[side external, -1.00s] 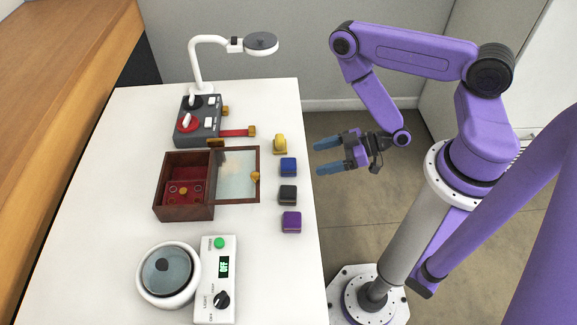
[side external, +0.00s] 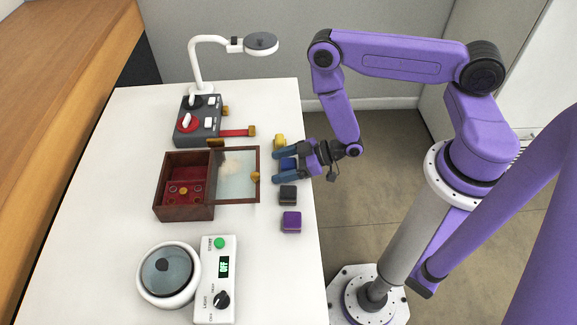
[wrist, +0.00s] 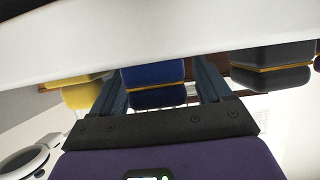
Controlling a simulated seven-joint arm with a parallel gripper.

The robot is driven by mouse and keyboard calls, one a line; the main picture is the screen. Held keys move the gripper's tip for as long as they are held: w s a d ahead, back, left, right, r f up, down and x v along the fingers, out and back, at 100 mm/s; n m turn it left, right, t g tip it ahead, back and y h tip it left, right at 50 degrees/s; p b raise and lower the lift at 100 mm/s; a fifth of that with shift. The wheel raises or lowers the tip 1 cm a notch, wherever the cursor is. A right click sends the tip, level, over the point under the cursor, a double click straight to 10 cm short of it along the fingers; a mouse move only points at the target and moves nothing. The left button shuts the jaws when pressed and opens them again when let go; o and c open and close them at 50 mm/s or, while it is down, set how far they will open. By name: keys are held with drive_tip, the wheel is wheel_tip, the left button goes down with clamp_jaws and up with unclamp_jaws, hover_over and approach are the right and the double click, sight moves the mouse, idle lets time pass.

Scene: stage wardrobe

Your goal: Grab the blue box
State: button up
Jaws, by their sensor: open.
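The blue box (side external: 288,164) is a small dark-blue box near the right edge of the white table, partly hidden by my gripper in the side view. My gripper (side external: 277,167) is open, with its blue fingers reaching in from the right, one on each side of the box. In the wrist view the blue box (wrist: 154,83) lies between the two fingers of my gripper (wrist: 160,80). A gap shows beside at least the right finger; I cannot tell whether either finger touches it.
A yellow object (side external: 279,141) stands just behind the blue box, and a black box (side external: 288,195) and a purple box (side external: 291,222) stand in front. An open wooden box (side external: 185,211) with a glass lid (side external: 238,172) is to the left. A grey switch panel (side external: 205,130) stands farther back.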

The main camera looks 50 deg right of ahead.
drive_tip(key=shift+a, duration=0.1)
drive_tip(key=c, duration=1)
drive_tip(key=shift+c, duration=0.2)
